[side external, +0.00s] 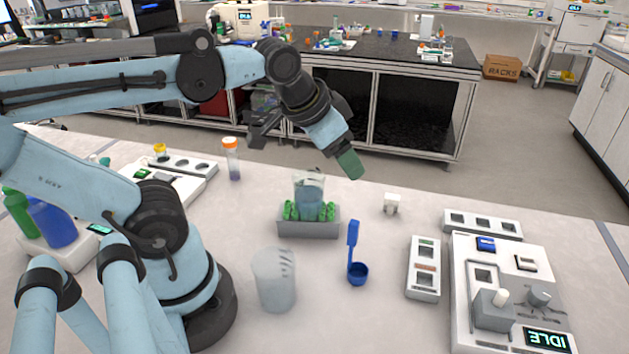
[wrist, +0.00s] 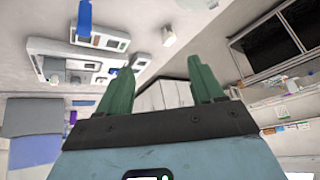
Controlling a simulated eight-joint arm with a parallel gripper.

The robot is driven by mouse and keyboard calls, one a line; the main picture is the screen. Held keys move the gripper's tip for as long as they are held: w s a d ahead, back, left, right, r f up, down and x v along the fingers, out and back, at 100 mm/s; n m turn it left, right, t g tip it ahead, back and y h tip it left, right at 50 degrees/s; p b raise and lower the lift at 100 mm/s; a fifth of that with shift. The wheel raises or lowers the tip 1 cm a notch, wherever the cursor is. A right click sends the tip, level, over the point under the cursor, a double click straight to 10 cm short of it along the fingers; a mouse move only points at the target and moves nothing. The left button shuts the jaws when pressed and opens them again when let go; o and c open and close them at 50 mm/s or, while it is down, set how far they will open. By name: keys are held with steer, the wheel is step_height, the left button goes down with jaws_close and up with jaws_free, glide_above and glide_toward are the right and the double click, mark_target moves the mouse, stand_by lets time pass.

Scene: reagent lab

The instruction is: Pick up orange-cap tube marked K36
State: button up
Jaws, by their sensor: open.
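An orange-cap tube (side external: 231,158) stands upright on the bench left of centre in the side external view. Its marking is too small to read. My gripper (side external: 351,166) is well to the right of it, raised above the back of the bench with its green fingers pointing down and right. In the wrist view my gripper (wrist: 160,68) has its two green fingers apart with nothing between them. I cannot make out the orange-cap tube in the wrist view.
A grey rack (side external: 308,229) with green-capped items and a clear container stands mid-bench. A beaker (side external: 275,282), a blue scoop (side external: 356,270) and a white block (side external: 391,203) are nearby. White racks and an IDLE device (side external: 470,330) are right; a white rack (side external: 205,168) is left.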

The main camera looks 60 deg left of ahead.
mark_target(231, 140)
steer(key=s+a+m+g+y, duration=0.3)
steer(key=a+m+g+y, duration=0.55)
steer(key=a+g, duration=1.1)
steer(key=s+a+f+t, duration=0.1)
steer(key=a+f, duration=0.2)
steer(key=s+a+f+t, duration=0.1)
steer(key=s+a+f, duration=0.1)
steer(key=a, duration=0.1)
steer(key=s+a+f+t, duration=0.1)
steer(key=a+f, duration=0.2)
steer(key=shift+s+f+t+y, duration=0.3)
steer(key=shift+s+t+y, duration=0.05)
steer(key=shift+s, duration=0.05)
steer(key=shift+a+x, duration=0.2)
steer(key=shift+x, duration=2.45)
steer(key=shift+w+r, duration=0.1)
steer(key=shift+w, duration=0.1)
steer(key=shift+c, duration=0.3)
jaws_close()
